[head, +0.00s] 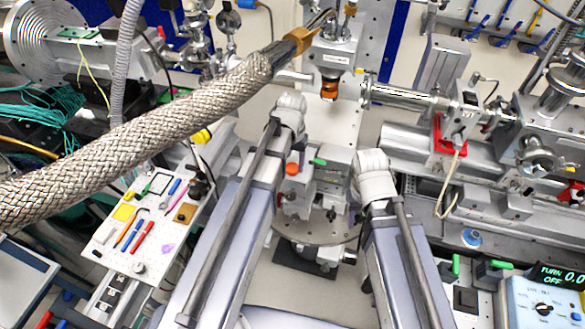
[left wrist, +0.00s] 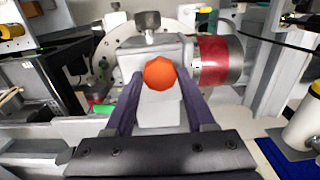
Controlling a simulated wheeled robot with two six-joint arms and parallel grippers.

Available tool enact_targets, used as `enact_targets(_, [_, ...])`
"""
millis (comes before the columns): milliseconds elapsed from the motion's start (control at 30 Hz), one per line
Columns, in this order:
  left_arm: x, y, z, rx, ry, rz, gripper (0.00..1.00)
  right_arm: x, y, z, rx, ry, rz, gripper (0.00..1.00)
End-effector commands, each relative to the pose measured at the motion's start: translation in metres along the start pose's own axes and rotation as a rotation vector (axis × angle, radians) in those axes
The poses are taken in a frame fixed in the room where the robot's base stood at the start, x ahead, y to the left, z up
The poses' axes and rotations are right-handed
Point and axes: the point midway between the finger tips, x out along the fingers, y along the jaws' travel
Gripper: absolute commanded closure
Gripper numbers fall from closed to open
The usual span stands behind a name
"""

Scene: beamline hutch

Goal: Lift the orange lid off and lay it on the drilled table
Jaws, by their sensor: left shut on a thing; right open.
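In the left wrist view, the round orange lid (left wrist: 159,73) sits between the two purple fingers of my left gripper (left wrist: 160,82), which is shut on it. A pale grey block or body shows directly behind and below the lid. In the head view, an orange round top (head: 292,169) that looks like the lid shows just right of my left arm, beside a grey block. My right gripper's fingers are hidden; only the right arm shows.
A red-banded cylinder (left wrist: 218,58) stands close right of the lid in the left wrist view. A braided hose (head: 150,120) crosses the head view's upper left. A white tool tray (head: 110,262) lies at left. Beamline pipes and a nozzle (head: 331,62) stand behind.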

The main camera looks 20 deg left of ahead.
Motion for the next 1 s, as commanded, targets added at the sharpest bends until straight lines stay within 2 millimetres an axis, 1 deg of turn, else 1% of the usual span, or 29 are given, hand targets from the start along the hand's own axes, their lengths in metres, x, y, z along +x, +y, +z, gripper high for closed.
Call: enact_targets(1000, [-0.019,0.000,0.000,0.000,0.000,0.000,1.00,-0.019,0.002,0.001,0.000,0.000,0.000,0.50])
